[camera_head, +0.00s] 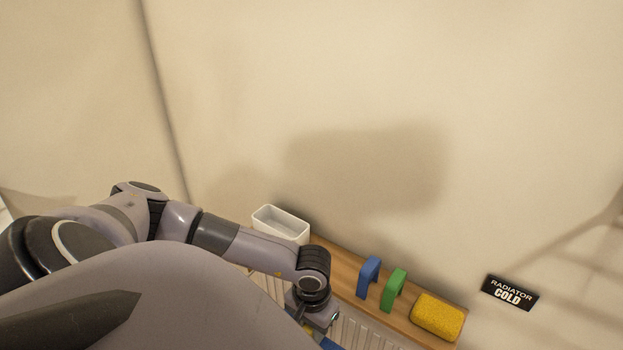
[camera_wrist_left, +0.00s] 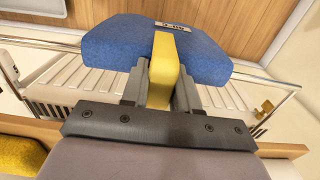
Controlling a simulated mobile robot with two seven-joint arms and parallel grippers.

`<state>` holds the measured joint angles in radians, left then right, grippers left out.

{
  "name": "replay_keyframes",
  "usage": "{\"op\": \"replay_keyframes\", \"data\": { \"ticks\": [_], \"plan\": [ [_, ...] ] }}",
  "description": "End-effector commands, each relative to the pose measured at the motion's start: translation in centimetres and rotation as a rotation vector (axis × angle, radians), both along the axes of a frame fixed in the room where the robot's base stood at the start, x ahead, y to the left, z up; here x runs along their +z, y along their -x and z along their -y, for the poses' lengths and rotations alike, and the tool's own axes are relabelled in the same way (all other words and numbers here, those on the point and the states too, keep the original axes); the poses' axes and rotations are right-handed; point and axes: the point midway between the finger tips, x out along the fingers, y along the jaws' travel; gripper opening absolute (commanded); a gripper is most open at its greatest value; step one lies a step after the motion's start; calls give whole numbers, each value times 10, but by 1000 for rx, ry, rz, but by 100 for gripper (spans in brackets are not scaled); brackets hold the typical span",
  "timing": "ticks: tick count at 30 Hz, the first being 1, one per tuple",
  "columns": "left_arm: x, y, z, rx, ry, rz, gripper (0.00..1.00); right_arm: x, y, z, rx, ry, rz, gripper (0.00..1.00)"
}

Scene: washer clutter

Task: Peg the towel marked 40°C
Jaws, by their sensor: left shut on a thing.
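My left gripper (camera_head: 320,318) is at the shelf's front edge in the head view, mostly hidden by my arm. In the left wrist view its fingers are shut on a yellow peg (camera_wrist_left: 161,70). The peg overlaps a blue towel (camera_wrist_left: 110,50), which lies across a thin rail by the white radiator. I cannot tell how far the peg sits over the towel. A small pale label with dark marks shows at the towel's far edge, too small to read. A blue peg (camera_head: 368,276) and a green peg (camera_head: 394,287) stand on the shelf. My right gripper is out of view.
A wooden shelf (camera_head: 342,283) runs along the wall above the radiator (camera_wrist_left: 70,80). A white tray (camera_head: 281,224) stands at its left and a yellow sponge (camera_head: 437,315) at its right. A black sign (camera_head: 510,292) reads "RADIATOR COLD".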

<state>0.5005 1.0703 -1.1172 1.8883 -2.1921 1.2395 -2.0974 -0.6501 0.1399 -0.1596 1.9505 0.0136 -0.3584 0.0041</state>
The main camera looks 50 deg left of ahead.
Motion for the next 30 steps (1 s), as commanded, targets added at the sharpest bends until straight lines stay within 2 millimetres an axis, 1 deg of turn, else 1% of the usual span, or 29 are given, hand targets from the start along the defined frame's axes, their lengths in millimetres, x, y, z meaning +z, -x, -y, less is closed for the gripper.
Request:
{"op": "replay_keyframes", "data": {
  "ticks": [1, 3, 12, 13, 14, 15, 16, 17, 24, 30],
  "plan": [
    [-6, 0, 0, 0, 1, 1, 11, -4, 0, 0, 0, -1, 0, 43],
    [-7, 0, 0, 0, 1, 1, 11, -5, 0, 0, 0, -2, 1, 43],
    [-11, 2, 0, 0, 0, -2, 11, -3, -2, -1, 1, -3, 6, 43],
    [-11, 2, 0, 0, 1, -3, 39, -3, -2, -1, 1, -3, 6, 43],
    [-11, 2, 0, 0, 1, -3, 49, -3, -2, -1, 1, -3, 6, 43],
    [-12, 2, 1, 0, 1, -4, 54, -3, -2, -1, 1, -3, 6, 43],
    [-12, 3, 1, -1, 1, -5, 54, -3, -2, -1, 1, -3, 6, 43],
    [-12, 3, 1, -1, 1, -5, 39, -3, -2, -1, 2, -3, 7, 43],
    [-11, 3, 1, -1, 2, -6, 39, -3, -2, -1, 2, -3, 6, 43],
    [0, 3, 1, -2, 2, -6, 40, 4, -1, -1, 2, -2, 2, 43]
  ]
}}
